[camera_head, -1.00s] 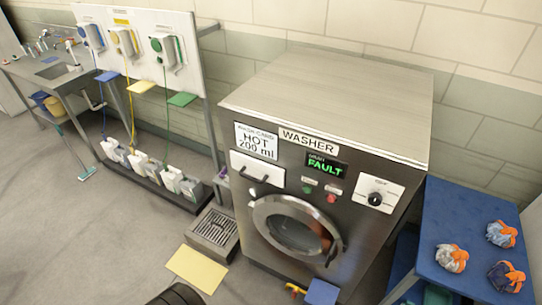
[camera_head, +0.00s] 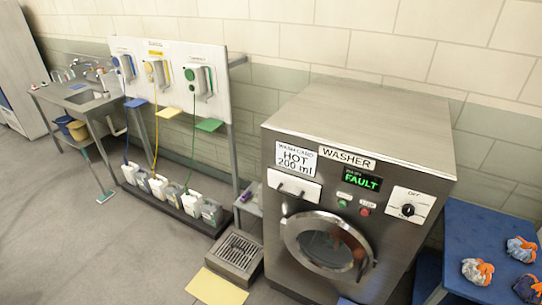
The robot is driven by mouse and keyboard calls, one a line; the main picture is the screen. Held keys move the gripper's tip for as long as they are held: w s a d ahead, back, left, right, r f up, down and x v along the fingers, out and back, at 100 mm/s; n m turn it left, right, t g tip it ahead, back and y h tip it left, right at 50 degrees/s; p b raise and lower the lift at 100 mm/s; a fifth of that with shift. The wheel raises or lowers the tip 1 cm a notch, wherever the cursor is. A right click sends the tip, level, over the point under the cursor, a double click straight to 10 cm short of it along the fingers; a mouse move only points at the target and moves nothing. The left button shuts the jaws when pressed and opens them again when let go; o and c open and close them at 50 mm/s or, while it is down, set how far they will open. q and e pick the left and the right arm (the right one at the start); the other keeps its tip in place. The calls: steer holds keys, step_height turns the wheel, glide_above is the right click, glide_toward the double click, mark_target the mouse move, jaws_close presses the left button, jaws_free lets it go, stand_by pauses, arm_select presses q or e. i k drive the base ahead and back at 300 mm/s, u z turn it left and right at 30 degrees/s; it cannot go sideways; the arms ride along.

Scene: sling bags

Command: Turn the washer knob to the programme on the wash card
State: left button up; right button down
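The washer knob (camera_head: 407,210) is a small black dial on a white plate at the right of the washer's front panel. The word OFF shows above it; the other marks are too small to read. The wash card (camera_head: 298,159) at the panel's upper left reads HOT, 200 ml. The steel washer (camera_head: 352,130) has its round door (camera_head: 327,244) closed. Its display (camera_head: 361,179) reads FAULT in green, with a green button (camera_head: 343,203) and a red button (camera_head: 364,211) below. Neither of my grippers shows.
A blue table (camera_head: 475,232) with several sling bundles (camera_head: 477,271) stands right of the washer. A dispenser board (camera_head: 170,75) stands left, above several jugs (camera_head: 187,203). A floor drain box (camera_head: 235,253) and yellow mat (camera_head: 215,288) lie in front. Open grey floor extends left.

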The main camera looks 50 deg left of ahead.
mark_target(408, 209)
steer(key=u, duration=1.05)
steer(key=i, duration=0.95)
steer(key=u, duration=1.25)
steer(key=k, duration=1.2)
steer(key=z, duration=0.75)
steer(key=i, duration=1.1)
steer(key=z, duration=2.15)
